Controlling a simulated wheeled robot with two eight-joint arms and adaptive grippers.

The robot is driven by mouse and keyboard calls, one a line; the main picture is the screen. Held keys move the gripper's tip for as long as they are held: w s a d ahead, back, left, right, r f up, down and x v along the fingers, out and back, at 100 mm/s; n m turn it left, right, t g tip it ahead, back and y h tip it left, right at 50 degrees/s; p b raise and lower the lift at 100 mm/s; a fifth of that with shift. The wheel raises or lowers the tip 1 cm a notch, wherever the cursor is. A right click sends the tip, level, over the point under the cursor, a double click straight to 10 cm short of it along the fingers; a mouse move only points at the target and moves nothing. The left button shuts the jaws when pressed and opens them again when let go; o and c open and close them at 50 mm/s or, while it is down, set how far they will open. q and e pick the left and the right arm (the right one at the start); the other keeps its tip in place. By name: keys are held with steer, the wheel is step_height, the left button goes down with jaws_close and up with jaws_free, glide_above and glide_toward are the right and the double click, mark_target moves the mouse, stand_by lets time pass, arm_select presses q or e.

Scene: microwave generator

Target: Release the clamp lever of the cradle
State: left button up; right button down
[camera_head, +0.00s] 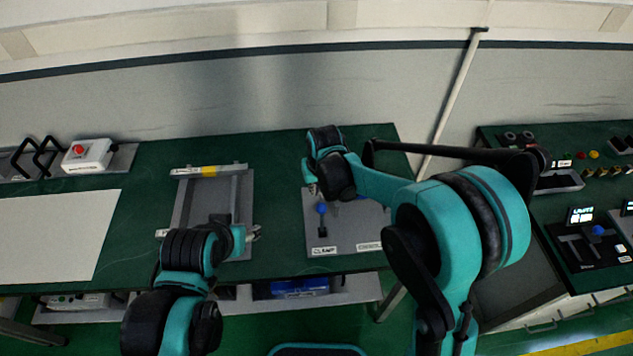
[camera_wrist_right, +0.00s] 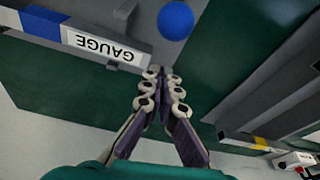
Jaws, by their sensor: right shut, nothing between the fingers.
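A lever with a blue ball knob (camera_head: 322,208) stands on a grey plate (camera_head: 345,232) on the green bench in the head view.
A grey frame (camera_head: 180,205) with a yellow mark lies left of the plate. A block labelled GAUGE (camera_wrist_right: 105,45) is near my right fingers. A box with a red button (camera_head: 88,155) stands far left. A control bench (camera_head: 600,255) is at right.

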mark_target(322, 218)
steer(key=s, duration=0.2)
steer(key=s+d, duration=0.1)
steer(key=shift+s+r, duration=0.2)
steer(key=shift+r, duration=0.15)
steer(key=shift+s, duration=0.1)
